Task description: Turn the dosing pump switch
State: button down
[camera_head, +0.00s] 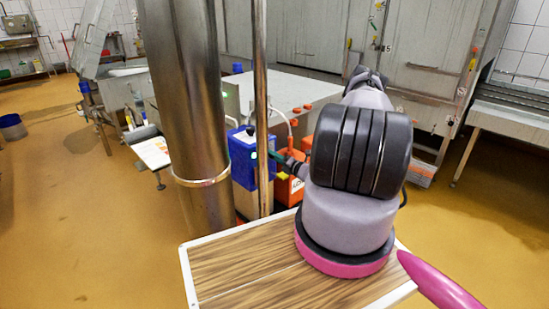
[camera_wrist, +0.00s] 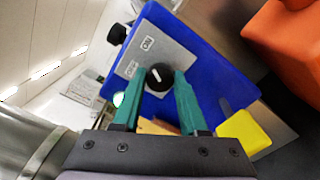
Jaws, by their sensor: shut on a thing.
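The dosing pump is a blue box (camera_wrist: 213,65) with a grey switch panel (camera_wrist: 165,47). On the panel sits a round black switch knob (camera_wrist: 160,70) with a short white mark slanting from upper left to lower right.
An orange container (camera_head: 288,188) stands close to the right of the blue box. A steel column (camera_head: 190,100) and a thin pole (camera_head: 260,100) stand to the left and in front. A yellow piece (camera_wrist: 242,130) sits at the box's corner. Open floor lies left.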

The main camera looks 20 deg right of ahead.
jog(key=shift+d, duration=0.1)
jog(key=shift+c, duration=2.3)
grip_release()
jog(key=shift+s, duration=0.1)
jog(key=v, duration=1)
jog(key=shift+s, duration=0.35)
jog(key=shift+d, duration=0.1)
